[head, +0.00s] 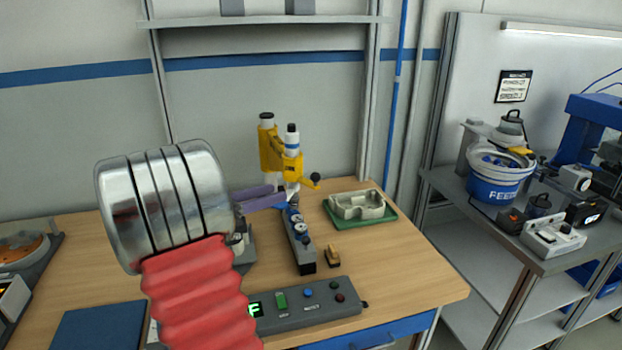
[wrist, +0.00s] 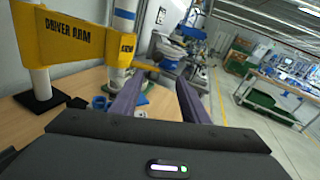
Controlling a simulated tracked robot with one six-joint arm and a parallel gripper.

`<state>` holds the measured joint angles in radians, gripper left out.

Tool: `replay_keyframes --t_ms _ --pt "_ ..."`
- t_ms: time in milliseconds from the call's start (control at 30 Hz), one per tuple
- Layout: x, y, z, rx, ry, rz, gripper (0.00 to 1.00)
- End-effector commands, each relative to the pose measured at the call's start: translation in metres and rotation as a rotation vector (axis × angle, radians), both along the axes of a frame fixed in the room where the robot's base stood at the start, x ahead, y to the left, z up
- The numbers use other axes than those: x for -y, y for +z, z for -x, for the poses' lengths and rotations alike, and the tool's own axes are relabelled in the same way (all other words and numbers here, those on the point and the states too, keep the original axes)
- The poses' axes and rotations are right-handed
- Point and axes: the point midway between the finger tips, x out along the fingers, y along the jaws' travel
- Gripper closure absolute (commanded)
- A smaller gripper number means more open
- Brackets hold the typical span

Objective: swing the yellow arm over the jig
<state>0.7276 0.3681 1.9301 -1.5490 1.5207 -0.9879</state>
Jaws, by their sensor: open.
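The yellow arm (head: 272,155) stands at the back of the bench on white posts, with a black knob (head: 315,179) at its right end. In the wrist view the yellow arm (wrist: 75,38), lettered "DRIVER ARM", fills the upper left. My gripper (head: 279,197) has purple fingers, spread and empty, by the lower part of the yellow arm's post. In the wrist view my gripper (wrist: 163,76) is open; whether it touches the arm cannot be told. A green base with a pale cast piece (head: 358,205), possibly the jig, sits right of the arm.
A dark rail with blue parts (head: 300,240) lies in front of the post. A grey button panel (head: 308,306) is at the front edge, with a small brown block (head: 333,257) behind it. A white and blue feeder bowl (head: 497,178) stands on the right bench.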

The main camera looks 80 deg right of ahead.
Motion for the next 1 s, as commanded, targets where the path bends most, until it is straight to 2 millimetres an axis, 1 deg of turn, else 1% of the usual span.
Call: replay_keyframes --t_ms 33,133,467,633,767,1000 --pt "0.007 -0.001 0.002 -0.03 -0.003 0.002 0.59" --pt "0.013 0.0 0.003 -0.066 -0.004 0.005 0.59" --pt "0.014 0.001 0.003 -0.072 -0.003 0.006 0.59" --pt "0.019 0.0 0.007 -0.07 -0.005 0.005 0.59" --pt "0.028 0.0 0.016 -0.071 -0.007 0.005 0.59" --pt "0.055 0.0 0.039 -0.07 -0.007 0.006 0.59"
